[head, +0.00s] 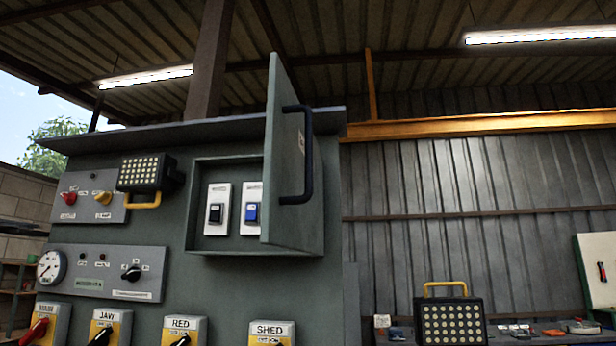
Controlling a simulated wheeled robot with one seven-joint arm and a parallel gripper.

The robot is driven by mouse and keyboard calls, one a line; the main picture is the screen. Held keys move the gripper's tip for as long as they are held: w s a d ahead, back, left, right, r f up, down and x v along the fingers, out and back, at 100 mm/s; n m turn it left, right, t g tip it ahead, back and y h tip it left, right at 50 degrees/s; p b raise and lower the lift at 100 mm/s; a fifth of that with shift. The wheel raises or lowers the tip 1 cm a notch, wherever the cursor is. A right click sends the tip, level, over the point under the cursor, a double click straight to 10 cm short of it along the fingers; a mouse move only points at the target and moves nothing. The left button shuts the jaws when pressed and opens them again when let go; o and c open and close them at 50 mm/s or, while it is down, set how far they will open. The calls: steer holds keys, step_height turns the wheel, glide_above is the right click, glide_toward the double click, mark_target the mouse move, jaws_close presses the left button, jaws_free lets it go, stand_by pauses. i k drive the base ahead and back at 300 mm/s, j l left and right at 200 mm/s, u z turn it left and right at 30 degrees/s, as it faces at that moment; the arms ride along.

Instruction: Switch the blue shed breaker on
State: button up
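The blue breaker (251,212) is a blue toggle on a white plate inside a recessed box (221,169) in the grey-green cabinet. A black breaker (215,213) on a similar white plate is to its left. The lettering on both plates is too small to read, and I cannot tell which way the blue toggle is set. The box's door (285,190) stands swung open at the right, close to the blue breaker and hiding the right part of the recess. It has a dark bar handle (309,155). My gripper is not in view.
A lamp with a yellow handle (145,173) is at the cabinet's upper left. Panels with knobs and a gauge (51,268) are below. Yellow switch boxes, one labelled SHED (271,331), line the bottom. Another lamp (451,321) and a cluttered bench are at right.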

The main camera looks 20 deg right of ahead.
mark_target(252, 212)
steer(key=i+j, duration=0.15)
steer(key=i, duration=0.3)
steer(key=i+j, duration=0.2)
steer(key=i, duration=0.25)
